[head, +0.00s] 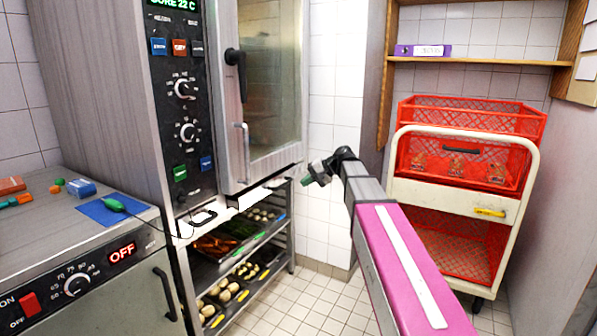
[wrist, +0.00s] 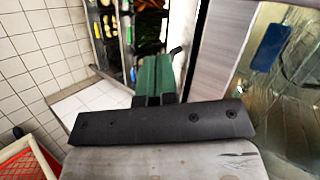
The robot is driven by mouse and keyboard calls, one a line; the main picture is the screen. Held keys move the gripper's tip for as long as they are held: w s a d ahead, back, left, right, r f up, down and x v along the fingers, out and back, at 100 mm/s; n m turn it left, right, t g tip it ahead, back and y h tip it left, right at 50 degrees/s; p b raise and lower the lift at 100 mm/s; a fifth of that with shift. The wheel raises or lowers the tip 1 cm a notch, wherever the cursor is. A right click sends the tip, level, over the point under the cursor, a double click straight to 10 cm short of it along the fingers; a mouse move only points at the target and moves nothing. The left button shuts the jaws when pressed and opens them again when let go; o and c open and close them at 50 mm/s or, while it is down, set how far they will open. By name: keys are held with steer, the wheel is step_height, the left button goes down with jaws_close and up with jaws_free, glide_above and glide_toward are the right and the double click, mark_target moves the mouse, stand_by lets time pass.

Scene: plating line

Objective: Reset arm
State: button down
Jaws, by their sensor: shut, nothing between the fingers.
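My gripper (head: 311,176) is in the middle of the head view, at the end of my outstretched arm. It is in front of the white tiled wall, just right of the oven's lower corner. In the wrist view its green fingers (wrist: 153,80) are together, with nothing between them. My arm reaches it from the lower right, with a pink link nearest the camera.
A steel oven (head: 110,90) with a glass door (head: 270,80) stands left of my gripper, above a rack with food trays (head: 235,238). A cart (head: 455,196) with red crates stands right. A counter (head: 50,235) holds a green-handled probe (head: 115,205). Tiled floor is clear between.

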steer(key=s+d+f+h, duration=0.3)
steer(key=s+d+f, duration=0.2)
steer(key=s+f, duration=0.3)
steer(key=s+d+f+n+g+h, duration=0.1)
steer(key=s+d+f+h, duration=0.3)
steer(key=s+f, duration=0.4)
steer(key=s+d+f+h, duration=0.3)
steer(key=s+d+f, duration=0.4)
steer(key=f, duration=0.9)
steer(key=shift+s+n+g+h, duration=0.3)
steer(key=shift+s+g, duration=0.1)
steer(key=shift+s, duration=0.45)
steer(key=shift+f, duration=0.1)
